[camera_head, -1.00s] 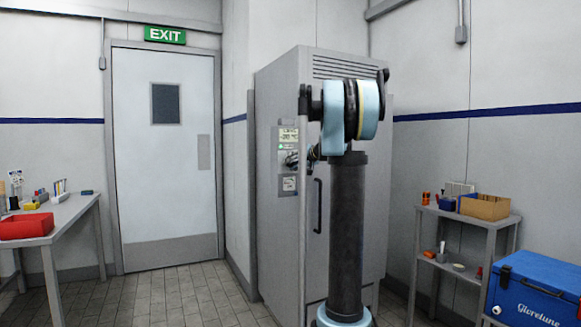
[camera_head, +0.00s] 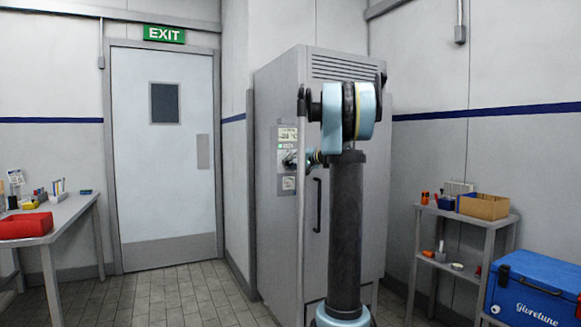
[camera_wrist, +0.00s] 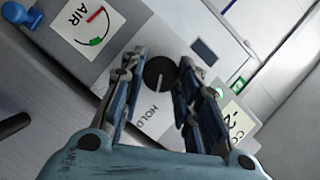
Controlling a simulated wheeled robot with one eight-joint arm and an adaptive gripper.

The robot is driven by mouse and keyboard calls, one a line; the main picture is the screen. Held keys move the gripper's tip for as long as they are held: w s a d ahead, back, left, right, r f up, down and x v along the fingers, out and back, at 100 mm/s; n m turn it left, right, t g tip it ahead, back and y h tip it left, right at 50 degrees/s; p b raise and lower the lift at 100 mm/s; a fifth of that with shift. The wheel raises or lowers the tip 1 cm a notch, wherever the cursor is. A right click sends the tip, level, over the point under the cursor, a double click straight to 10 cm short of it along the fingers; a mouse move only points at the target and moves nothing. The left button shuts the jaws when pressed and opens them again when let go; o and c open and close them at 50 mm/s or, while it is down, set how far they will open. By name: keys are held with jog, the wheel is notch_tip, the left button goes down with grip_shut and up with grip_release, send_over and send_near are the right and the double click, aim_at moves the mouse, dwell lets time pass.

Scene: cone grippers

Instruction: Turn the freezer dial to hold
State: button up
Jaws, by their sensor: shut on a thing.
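The freezer (camera_head: 330,80) is a tall grey cabinet with a control panel on its left-hand face. The dial (camera_wrist: 160,73) is a dark round knob seen in the wrist view, with a faint light line on its face. The word HOLD (camera_wrist: 147,114) is printed on the light plate beside it. My gripper (camera_wrist: 158,64) has one finger on each side of the dial and is shut on it. In the head view my gripper (camera_head: 290,158) is small at the panel and hides the dial.
A digital display (camera_head: 287,135) sits above the dial, and an AIR gauge label (camera_wrist: 88,27) lies on its other side. A vertical door handle (camera_head: 317,205) is close to my arm. A shelf (camera_head: 465,215) and blue cooler (camera_head: 535,290) stand at right.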

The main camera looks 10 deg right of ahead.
jog(key=shift+d, duration=0.15)
jog(key=o, duration=1.1)
jog(key=shift+c, duration=0.2)
jog(key=v, duration=1.1)
jog(key=shift+s+d, duration=0.2)
jog(key=shift+s, duration=0.1)
